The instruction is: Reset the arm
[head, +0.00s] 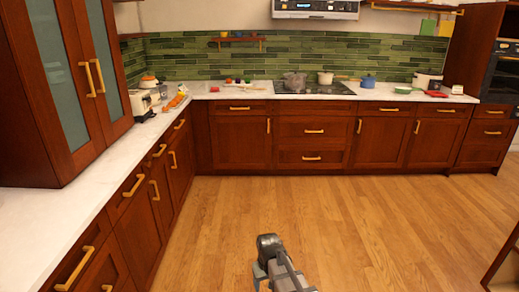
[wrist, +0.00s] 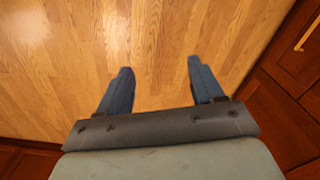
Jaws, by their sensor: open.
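My gripper (wrist: 158,85) shows in the wrist view with its two blue-grey fingers spread well apart. Nothing is between the fingers; only the wooden floor (wrist: 150,40) shows beyond them. In the head view, part of my grey arm (head: 272,262) is at the bottom middle, over bare floor and away from the counters. My gripper's fingers cannot be made out in the head view.
A white counter (head: 77,165) with dark red cabinets runs along the left, and another (head: 230,92) along the back. Pots stand around the black stovetop (head: 310,88). A toaster (head: 143,103) stands at left. The middle floor is clear. A wooden edge (head: 507,268) is at lower right.

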